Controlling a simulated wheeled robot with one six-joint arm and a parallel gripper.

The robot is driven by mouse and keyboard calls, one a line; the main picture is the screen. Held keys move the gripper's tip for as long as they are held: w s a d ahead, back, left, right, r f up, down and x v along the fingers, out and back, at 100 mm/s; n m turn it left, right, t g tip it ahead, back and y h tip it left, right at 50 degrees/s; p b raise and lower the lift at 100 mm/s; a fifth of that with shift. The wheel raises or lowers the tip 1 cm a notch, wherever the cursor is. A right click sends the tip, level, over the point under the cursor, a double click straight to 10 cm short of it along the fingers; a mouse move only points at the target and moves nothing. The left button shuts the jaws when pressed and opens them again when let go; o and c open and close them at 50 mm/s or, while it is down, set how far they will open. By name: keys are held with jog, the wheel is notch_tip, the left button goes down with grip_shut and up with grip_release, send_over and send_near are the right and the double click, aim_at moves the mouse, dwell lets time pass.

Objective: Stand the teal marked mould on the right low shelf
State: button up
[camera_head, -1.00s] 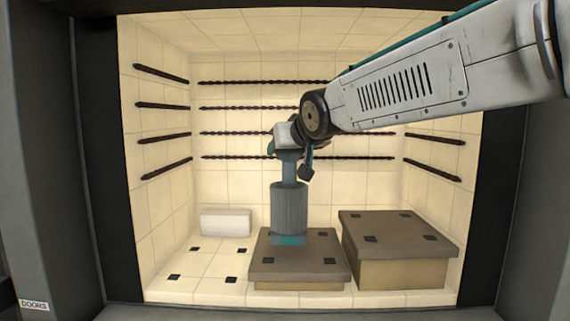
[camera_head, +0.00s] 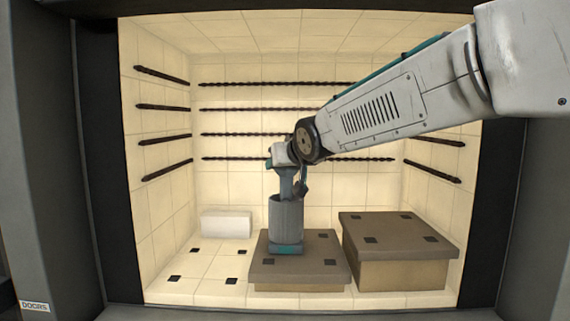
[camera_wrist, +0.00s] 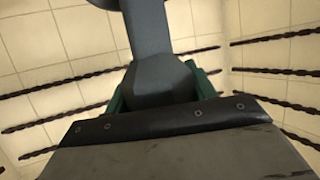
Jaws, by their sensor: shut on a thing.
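The teal marked mould (camera_head: 287,218) is a grey upright cylinder with a narrow stem and a teal mark near its base. My gripper (camera_head: 286,170) is shut on the stem at its top. The mould is over the low brown-topped shelf (camera_head: 262,275) in the middle of the chamber. Its base looks at or just above that shelf's top; I cannot tell if it touches. In the wrist view the grey stem (camera_wrist: 158,80) stands between my green fingers. The mould's far side is hidden.
A taller brown-topped block (camera_head: 400,222) stands close on the right. A white block (camera_head: 226,223) lies at the back left. The tiled floor on the left, with dark square marks, is clear. Dark twisted rods (camera_head: 270,108) line the walls.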

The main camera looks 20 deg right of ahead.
jog(key=o, duration=1.7)
jog(key=shift+s+r, duration=0.15)
jog(key=a+v, duration=0.1)
jog(key=v, duration=1.1)
jog(key=s+d+f+g, duration=0.2)
jog(key=s+f+g, duration=0.2)
jog(key=s+f, duration=0.4)
jog(key=s+d+f+g, duration=0.2)
jog(key=s+f+g, duration=0.2)
jog(key=s+f, duration=0.4)
jog(key=s+d+f+m+g+h, duration=0.1)
jog(key=s+f+g, duration=0.3)
jog(key=s+f, duration=0.5)
jog(key=shift+s+d+f, duration=0.1)
jog(key=shift+s+d, duration=0.1)
jog(key=shift+s, duration=0.6)
jog(key=shift+s+d, duration=0.25)
jog(key=shift+s, duration=0.55)
jog(key=shift+s+d+f, duration=0.1)
jog(key=shift+s+d, duration=0.1)
jog(key=shift+s, duration=0.65)
